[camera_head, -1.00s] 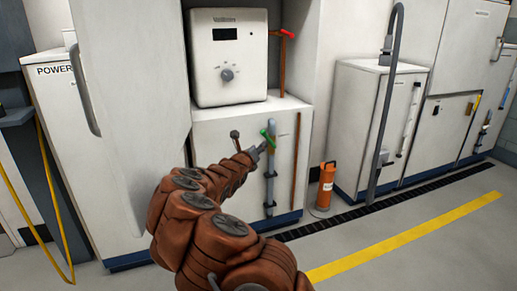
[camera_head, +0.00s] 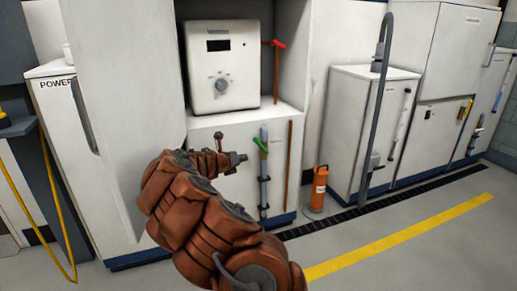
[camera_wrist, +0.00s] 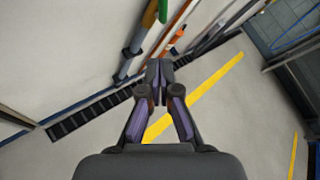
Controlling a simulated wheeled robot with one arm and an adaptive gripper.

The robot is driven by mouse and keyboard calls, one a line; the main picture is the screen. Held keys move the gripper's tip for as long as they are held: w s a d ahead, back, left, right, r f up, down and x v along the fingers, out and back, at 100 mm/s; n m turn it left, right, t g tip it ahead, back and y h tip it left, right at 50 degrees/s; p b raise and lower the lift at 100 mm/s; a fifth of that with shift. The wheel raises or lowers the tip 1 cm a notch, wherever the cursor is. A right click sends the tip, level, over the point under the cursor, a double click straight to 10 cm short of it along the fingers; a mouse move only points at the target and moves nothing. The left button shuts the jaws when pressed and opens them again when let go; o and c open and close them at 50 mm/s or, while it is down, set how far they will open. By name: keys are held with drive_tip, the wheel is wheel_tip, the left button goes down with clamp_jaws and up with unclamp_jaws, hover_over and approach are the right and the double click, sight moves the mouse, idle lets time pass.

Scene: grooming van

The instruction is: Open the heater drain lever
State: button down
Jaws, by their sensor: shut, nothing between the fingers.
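The white heater box (camera_head: 222,90), with a dark display and a knob, sits in an alcove on a white cabinet. A green lever (camera_head: 260,145) slants up to the left across a grey vertical pipe (camera_head: 264,185) on the cabinet front. Part of the green lever also shows at the top of the wrist view (camera_wrist: 149,14), beside the grey pipe (camera_wrist: 132,55). My gripper (camera_head: 244,157) is just left of the green lever, apart from it. In the wrist view its fingertips (camera_wrist: 160,70) meet with nothing between them.
A red lever (camera_head: 278,44) tops a copper pipe right of the heater. A small dark knobbed lever (camera_head: 219,138) stands left of the green one. An orange cylinder (camera_head: 318,190) stands on the floor to the right, near a dark floor grate (camera_head: 340,217).

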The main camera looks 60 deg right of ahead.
drive_tip(key=b, duration=0.5)
approach(262, 148)
wheel_tip(262, 148, down, 4)
drive_tip(key=s+d, duration=0.1)
drive_tip(key=d, duration=0.2)
drive_tip(key=shift+w+d+r, duration=0.3)
drive_tip(key=shift+d+r, duration=0.05)
drive_tip(key=shift+d, duration=0.2)
drive_tip(key=shift+w+d+r, duration=0.25)
drive_tip(key=shift+d+r, duration=0.15)
drive_tip(key=shift+d, duration=0.15)
drive_tip(key=shift+w+d+r, duration=0.2)
